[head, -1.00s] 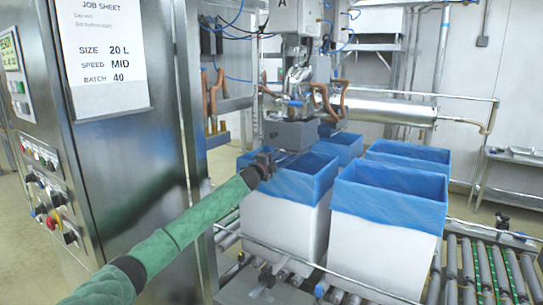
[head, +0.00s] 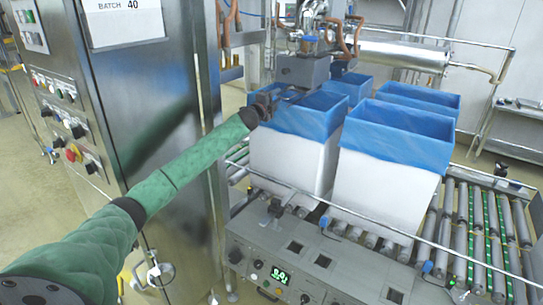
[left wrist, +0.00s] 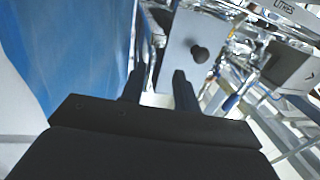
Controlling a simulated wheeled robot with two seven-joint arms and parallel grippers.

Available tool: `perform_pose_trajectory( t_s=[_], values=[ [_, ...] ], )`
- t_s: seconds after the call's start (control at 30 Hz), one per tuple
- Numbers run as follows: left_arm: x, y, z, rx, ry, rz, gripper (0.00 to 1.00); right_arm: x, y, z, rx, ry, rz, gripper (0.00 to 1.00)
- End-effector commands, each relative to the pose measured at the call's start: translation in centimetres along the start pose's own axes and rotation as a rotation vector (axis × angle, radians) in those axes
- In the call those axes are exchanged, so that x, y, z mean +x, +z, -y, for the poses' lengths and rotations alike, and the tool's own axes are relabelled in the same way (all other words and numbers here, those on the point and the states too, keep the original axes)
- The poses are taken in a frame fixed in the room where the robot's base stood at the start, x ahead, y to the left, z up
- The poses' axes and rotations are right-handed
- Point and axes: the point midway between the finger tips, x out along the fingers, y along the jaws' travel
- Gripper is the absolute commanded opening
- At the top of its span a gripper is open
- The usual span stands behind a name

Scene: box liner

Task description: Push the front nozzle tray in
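A grey metal block (head: 303,70) hangs under the filling head, above the rear edge of the left blue-lined box (head: 290,160). In the left wrist view a light grey plate with a round black knob (left wrist: 199,54) stands just beyond my fingertips; it looks like the tray's front, but I cannot be sure. My left gripper (head: 266,105) is over the left rim of that box, just left of and below the block. Its two dark fingers (left wrist: 159,88) are apart with nothing between them. Contact with the plate cannot be told. My right gripper is not in view.
A second lined box (head: 390,170) stands to the right, with more boxes behind. A steel cabinet (head: 150,110) stands close left of my arm. A guard rail and control panel (head: 290,265) run along the front. A blue liner wall (left wrist: 85,50) is close beside the left fingers.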

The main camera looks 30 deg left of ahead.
Motion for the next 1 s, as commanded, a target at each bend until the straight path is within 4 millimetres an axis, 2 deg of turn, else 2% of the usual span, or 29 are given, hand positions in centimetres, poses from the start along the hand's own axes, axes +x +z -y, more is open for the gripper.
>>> perform_pose_trajectory(
  t_s=[0.17, 0.2, 0.4, 0.7, 0.77, 1.0],
  values=[
    [-2.5, -0.5, 0.6, 0.005, -0.001, -0.003, 0.29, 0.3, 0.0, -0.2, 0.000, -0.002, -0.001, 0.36],
    [-3.3, -0.5, 0.3, 0.007, -0.001, -0.001, 0.29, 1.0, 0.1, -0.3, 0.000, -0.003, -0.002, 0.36],
    [-6.5, -1.0, 0.8, 0.010, -0.004, -0.003, 0.29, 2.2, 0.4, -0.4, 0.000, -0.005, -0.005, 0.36],
    [-9.6, -0.3, 0.2, 0.004, 0.001, -0.002, 0.29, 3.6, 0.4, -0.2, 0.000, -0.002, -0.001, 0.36],
    [-10.2, -0.3, 0.1, 0.004, 0.001, -0.002, 0.29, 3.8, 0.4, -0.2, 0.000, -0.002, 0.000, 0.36],
    [-9.2, -1.4, 0.1, 0.000, -0.020, 0.035, 0.29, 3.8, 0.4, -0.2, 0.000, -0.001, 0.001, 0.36]
  ],
)
